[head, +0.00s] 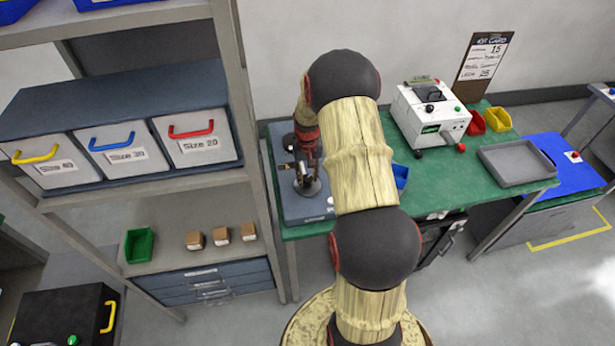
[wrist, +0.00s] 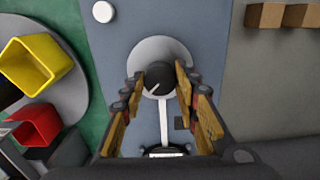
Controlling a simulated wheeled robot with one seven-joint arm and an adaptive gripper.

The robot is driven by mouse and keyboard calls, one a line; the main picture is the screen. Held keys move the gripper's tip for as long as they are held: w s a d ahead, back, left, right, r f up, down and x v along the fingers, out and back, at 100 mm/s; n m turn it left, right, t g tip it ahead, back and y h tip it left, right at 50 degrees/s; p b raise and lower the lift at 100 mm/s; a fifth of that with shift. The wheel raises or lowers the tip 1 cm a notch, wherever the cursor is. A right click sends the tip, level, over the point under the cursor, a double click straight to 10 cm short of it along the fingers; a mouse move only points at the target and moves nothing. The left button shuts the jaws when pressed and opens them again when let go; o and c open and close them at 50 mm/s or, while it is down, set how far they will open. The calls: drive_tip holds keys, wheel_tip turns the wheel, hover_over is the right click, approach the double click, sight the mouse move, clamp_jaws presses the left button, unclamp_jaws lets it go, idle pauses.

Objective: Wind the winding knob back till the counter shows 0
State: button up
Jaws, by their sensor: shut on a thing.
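The winding knob (wrist: 158,74) is a dark round knob with a white pointer line, on a pale grey disc (wrist: 148,54) in the wrist view. The pointer slants to the lower left. My gripper (wrist: 159,82) is shut on the knob, a finger on each side. A white strip (wrist: 170,131) runs from the disc toward a small framed window (wrist: 165,153), seemingly the counter; its reading is too small and partly cut off by my gripper. In the head view the blue-grey panel (head: 312,209) lies at the bench's left end, with my arm partly over it.
A white machine (head: 428,112), red and yellow bins (head: 498,119) and a grey tray (head: 515,163) stand on the green bench. A shelf rack (head: 240,110) with labelled drawers rises close on the left. A round white piece (wrist: 103,11) sits on the panel.

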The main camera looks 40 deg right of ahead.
sight(307, 178)
drive_tip(key=m, duration=0.4)
drive_tip(key=shift+m, duration=2.2)
drive_tip(key=o, duration=1.2)
drive_tip(key=shift+c, duration=0.2)
wheel_tip(307, 178, up, 12)
